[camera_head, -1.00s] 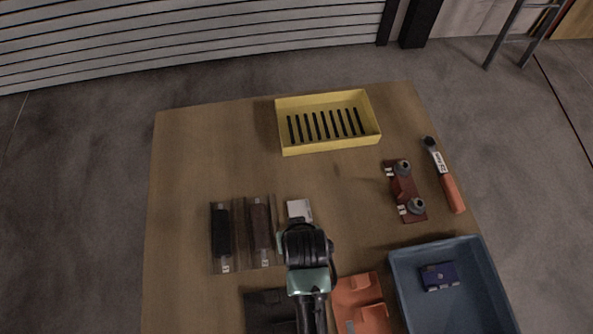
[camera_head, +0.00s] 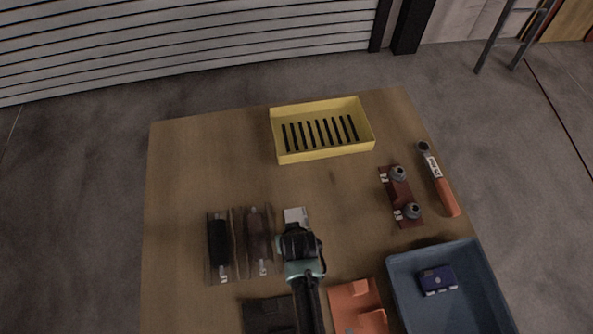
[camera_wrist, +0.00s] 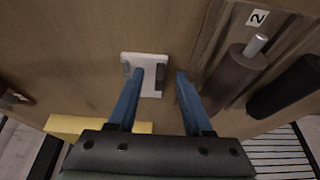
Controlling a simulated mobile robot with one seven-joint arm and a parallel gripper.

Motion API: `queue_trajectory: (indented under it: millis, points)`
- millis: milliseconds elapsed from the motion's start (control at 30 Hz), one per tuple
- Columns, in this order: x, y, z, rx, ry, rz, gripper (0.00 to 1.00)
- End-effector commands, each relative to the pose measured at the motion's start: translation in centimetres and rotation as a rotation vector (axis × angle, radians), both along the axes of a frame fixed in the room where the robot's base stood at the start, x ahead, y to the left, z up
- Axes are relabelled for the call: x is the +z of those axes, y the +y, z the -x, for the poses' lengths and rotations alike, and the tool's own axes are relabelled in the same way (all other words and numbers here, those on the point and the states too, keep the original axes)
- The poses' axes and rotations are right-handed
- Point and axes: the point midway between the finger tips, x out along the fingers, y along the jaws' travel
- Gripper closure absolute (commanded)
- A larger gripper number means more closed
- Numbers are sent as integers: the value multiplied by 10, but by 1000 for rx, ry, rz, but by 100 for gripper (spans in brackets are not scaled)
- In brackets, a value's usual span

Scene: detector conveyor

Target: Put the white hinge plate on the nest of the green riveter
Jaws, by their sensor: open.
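The white hinge plate (camera_head: 296,216) lies on the table just beyond my gripper in the head view, its near part hidden. In the wrist view the plate (camera_wrist: 152,88) has dark raised pieces at its sides. My gripper (camera_wrist: 161,75) is open and empty. Its left finger overlaps the plate in the picture, and the right finger is over bare wood to the right of it. I cannot tell whether a finger touches the plate. In the head view the arm hides the fingertips. I cannot make out a green riveter or its nest.
An orange block (camera_head: 358,296) and a black block (camera_head: 262,316) flank my arm. A blue bin (camera_head: 395,268) is right, a yellow slotted tray (camera_head: 322,157) at the back.

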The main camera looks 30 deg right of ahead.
Motion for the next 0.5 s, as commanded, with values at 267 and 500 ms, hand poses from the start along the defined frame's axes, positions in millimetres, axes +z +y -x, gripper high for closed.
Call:
queue_trajectory:
  millis: [267,500]
  points:
    - [-2,0,-1,0,0,0,50]
    - [-2,0,-1,0,0,0,93]
